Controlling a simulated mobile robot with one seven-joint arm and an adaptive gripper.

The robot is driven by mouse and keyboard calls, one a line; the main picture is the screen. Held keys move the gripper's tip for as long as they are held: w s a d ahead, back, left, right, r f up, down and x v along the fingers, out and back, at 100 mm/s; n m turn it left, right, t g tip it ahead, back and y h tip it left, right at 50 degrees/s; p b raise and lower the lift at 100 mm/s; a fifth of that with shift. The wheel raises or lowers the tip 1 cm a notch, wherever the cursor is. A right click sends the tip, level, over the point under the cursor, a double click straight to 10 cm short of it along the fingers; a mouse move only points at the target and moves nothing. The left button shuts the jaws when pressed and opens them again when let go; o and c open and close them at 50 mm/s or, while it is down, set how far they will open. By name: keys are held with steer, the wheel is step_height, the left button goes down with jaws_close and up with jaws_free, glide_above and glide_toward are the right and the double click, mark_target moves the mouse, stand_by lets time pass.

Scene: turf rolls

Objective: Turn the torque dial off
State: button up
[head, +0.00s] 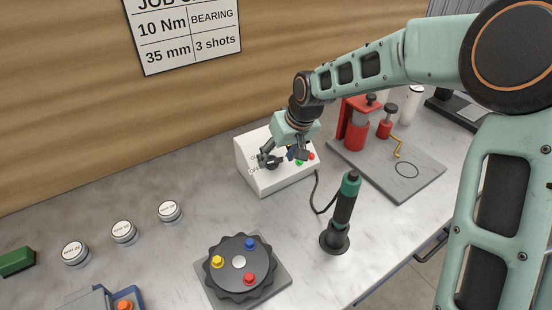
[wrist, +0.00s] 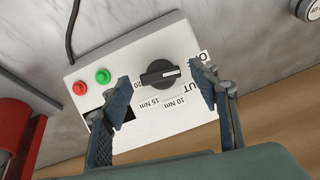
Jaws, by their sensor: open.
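The torque dial (wrist: 160,74) is a black round knob with a raised grip bar on the sloped white face of a control box (wrist: 128,52). Its white pointer line faces right in the wrist view, toward my right-hand finger. Labels for 10 Nm and 15 Nm sit below it, upside down; a label at upper right is partly hidden. My gripper (wrist: 164,86) is open, with one finger on each side of the dial and visible gaps to it. In the head view my gripper (head: 284,156) is at the box (head: 282,184) and partly hides its face.
Green (wrist: 103,76) and red (wrist: 80,88) buttons sit beside the dial, close to one finger. A black cable (head: 316,195) leaves the box toward an upright green-black tool (head: 344,210). A red press (head: 356,125) stands behind right; a round black fixture (head: 239,263) stands in front.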

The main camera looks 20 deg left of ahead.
steer(key=shift+x, duration=0.85)
steer(key=shift+c, duration=0.4)
steer(key=c, duration=1.1)
steer(key=shift+a+n+b, duration=0.1)
steer(key=shift+n+b, duration=0.7)
steer(key=shift+b, duration=0.2)
steer(key=o, duration=1.2)
steer(key=shift+r, duration=0.15)
